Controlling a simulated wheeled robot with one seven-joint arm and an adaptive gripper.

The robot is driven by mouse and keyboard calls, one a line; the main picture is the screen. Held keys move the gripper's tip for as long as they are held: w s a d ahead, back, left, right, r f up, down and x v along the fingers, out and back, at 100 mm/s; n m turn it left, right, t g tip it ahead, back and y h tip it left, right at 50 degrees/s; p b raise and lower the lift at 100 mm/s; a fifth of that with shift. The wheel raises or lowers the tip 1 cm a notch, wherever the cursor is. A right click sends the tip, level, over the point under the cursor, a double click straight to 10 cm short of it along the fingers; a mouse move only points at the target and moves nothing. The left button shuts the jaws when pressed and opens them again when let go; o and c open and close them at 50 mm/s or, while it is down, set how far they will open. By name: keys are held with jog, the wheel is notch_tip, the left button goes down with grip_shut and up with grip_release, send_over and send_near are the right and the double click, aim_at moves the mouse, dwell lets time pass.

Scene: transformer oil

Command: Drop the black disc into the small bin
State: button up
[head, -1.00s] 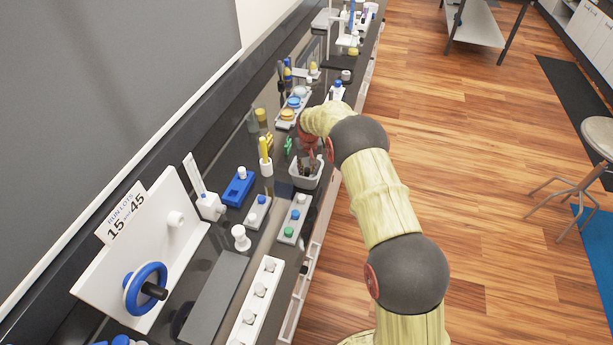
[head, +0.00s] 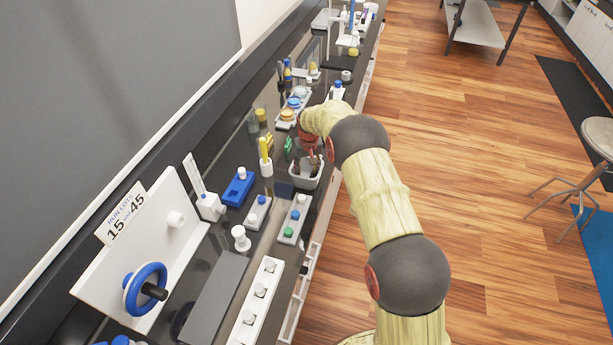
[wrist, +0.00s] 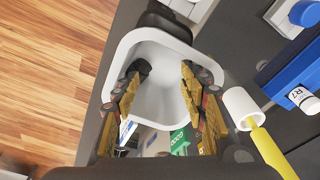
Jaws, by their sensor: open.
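The small bin (wrist: 112,60) is a white, rounded container, and the head view shows it near the bench's right edge (head: 304,183). My gripper (wrist: 163,70) is open, with its fingers spread over the bin's mouth. A dark, rounded object (wrist: 166,20), possibly the black disc, is outside the bin against its far rim in the wrist view. A small dark shape by my left fingertip may be part of the finger; I cannot tell.
A white holder (wrist: 240,103) with a yellow-handled tool stands beside the bin, and a blue block (wrist: 292,70) is further right. A button panel (head: 294,220) lies close to the bin. Small green and blue-white items are partly hidden between my fingers. Floor lies past the bench edge.

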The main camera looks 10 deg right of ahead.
notch_tip(320, 180, up, 11)
jog(key=s, duration=0.1)
jog(key=shift+s+r, duration=0.2)
jog(key=shift+s, duration=0.15)
dwell(0.5)
jog(key=s+f+g, duration=0.1)
jog(key=s+f, duration=0.3)
jog(key=s, duration=0.1)
jog(key=s+r+t+b, duration=0.1)
jog(key=s+r+b, duration=0.3)
jog(key=s, duration=1)
jog(key=s+r+t+b, duration=0.2)
jog(key=s+r+b, duration=0.2)
jog(key=s, duration=1)
jog(key=s+r+t+b, duration=0.2)
jog(key=s+r+b, duration=0.2)
jog(key=s+r, duration=0.4)
jog(key=shift+s, duration=3.55)
